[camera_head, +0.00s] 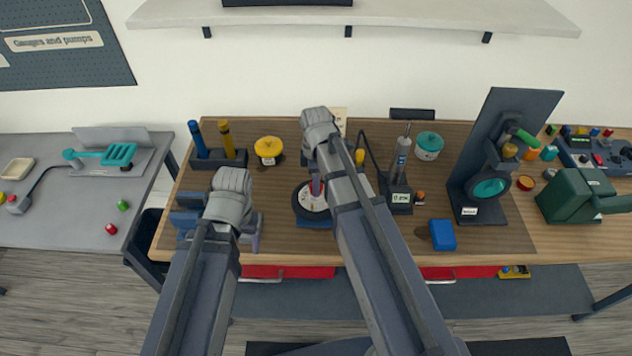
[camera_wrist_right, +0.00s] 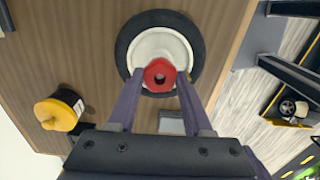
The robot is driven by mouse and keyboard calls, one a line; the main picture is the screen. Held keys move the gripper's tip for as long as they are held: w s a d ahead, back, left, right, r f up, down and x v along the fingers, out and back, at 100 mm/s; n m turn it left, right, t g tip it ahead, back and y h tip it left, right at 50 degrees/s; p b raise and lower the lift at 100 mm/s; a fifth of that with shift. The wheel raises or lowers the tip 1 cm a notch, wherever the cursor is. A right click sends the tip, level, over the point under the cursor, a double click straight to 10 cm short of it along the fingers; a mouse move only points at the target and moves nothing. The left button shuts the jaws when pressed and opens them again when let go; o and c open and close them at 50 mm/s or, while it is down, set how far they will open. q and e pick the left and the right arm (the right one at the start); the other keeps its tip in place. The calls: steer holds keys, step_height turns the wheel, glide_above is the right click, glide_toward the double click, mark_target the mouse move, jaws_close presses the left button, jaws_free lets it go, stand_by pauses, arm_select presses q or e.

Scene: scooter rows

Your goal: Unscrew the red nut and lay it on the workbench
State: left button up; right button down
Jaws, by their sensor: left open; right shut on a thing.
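The red nut (camera_wrist_right: 160,75) sits between the fingertips of my right gripper (camera_wrist_right: 160,78), which is shut on it. Behind the nut is the white hub (camera_wrist_right: 147,46) of a dark-tyred wheel (camera_wrist_right: 128,32). The wheel also shows in the head view (camera_head: 300,205), lying flat on the workbench (camera_head: 280,241), partly hidden by my right arm. I cannot tell whether the nut touches the hub or is lifted off it. My left gripper (camera_head: 252,236) is open over the front left of the workbench, apart from the wheel; its fingers are partly hidden.
A yellow-topped pot (camera_head: 268,147) stands behind the wheel to the left. Bare bench shows between the blue box and the dark upright stand (camera_head: 500,125).

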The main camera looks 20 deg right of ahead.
steer(key=shift+n, duration=0.9)
steer(key=shift+c, duration=1.2)
jaws_free()
step_height(320, 180, up, 8)
steer(key=p, duration=0.8)
steer(key=shift+f, duration=0.1)
